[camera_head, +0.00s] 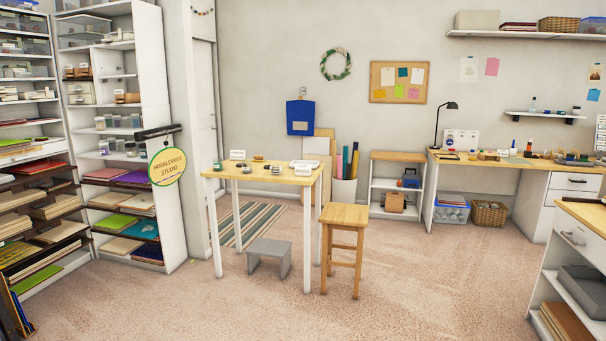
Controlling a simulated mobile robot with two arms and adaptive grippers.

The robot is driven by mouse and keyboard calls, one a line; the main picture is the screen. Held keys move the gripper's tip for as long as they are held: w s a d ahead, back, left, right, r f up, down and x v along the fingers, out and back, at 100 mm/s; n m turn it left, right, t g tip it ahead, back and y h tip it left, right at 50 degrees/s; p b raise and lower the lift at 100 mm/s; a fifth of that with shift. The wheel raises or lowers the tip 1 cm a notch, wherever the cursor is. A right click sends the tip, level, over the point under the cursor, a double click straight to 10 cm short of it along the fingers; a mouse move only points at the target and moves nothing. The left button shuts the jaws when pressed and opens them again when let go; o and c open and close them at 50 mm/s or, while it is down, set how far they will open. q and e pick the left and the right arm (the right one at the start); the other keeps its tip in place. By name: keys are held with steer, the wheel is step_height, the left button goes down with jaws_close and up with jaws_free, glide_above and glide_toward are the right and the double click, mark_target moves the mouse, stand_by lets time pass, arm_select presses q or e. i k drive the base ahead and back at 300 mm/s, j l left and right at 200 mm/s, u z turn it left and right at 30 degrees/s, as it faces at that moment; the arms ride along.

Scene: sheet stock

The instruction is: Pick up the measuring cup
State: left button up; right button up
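I cannot make out a measuring cup for certain in the head view. Several small items, too small to identify, sit on the tall wooden-topped table (263,177) in the middle of the room. More small items stand on the long desk (490,163) at the back right. Jars and containers line the shelf unit (148,110) at the left. Neither of my grippers shows in this view.
A wooden stool (344,215) and a grey step stool (269,258) stand by the table. A white cabinet (575,247) is at the right edge. A striped rug (249,224) lies behind the table. The carpet in front is clear.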

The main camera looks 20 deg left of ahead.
mark_target(275, 169)
steer(key=i+j, duration=0.3)
steer(key=j, duration=0.2)
steer(key=i+j, duration=0.3)
steer(key=j, duration=0.2)
steer(key=i+j, duration=0.35)
steer(key=j, duration=0.15)
steer(key=i+j, duration=0.3)
steer(key=j, duration=0.2)
steer(key=i+j, duration=0.3)
steer(key=j, duration=0.25)
steer(key=i+j, duration=0.3)
steer(key=j, duration=0.2)
steer(key=i+j+u, duration=0.1)
steer(key=i+j, duration=0.2)
steer(key=j, duration=0.2)
steer(key=i+j, duration=0.5)
steer(key=j, duration=0.15)
steer(key=i+j, duration=0.1)
steer(key=j, duration=0.2)
steer(key=i+j, duration=0.15)
steer(key=j, duration=0.2)
steer(key=i+j, duration=0.1)
steer(key=j, duration=0.2)
